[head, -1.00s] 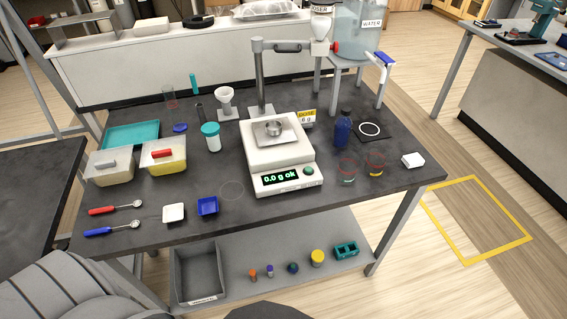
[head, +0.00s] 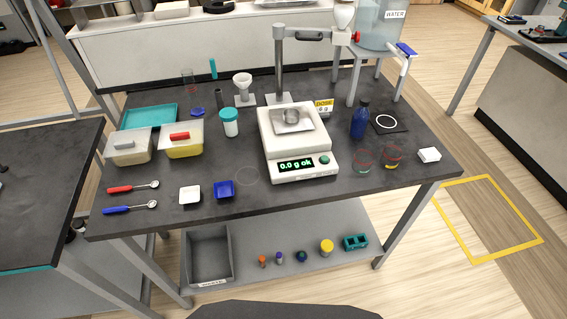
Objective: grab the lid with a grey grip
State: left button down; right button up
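The lid with a grey grip (head: 125,145) sits on a clear container with pale contents (head: 131,158) at the left of the dark table. Beside it on the right, a similar container with yellow contents (head: 183,150) carries a lid with a red grip (head: 180,136). Both lids appear to be seated on their containers. Neither of my grippers shows in the head view.
A teal tray (head: 150,116) lies just behind the two containers. Red (head: 125,188) and blue (head: 122,210) handled spoons lie in front. A white jar with a teal cap (head: 230,124) and a scale (head: 297,150) stand to the right. Another dark table (head: 45,200) is at the left.

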aim_at(132, 141)
jog(key=z, duration=1.55)
jog(key=k, duration=1.35)
jog(key=u, duration=1.55)
jog(key=i, duration=0.2)
jog(key=u, duration=0.05)
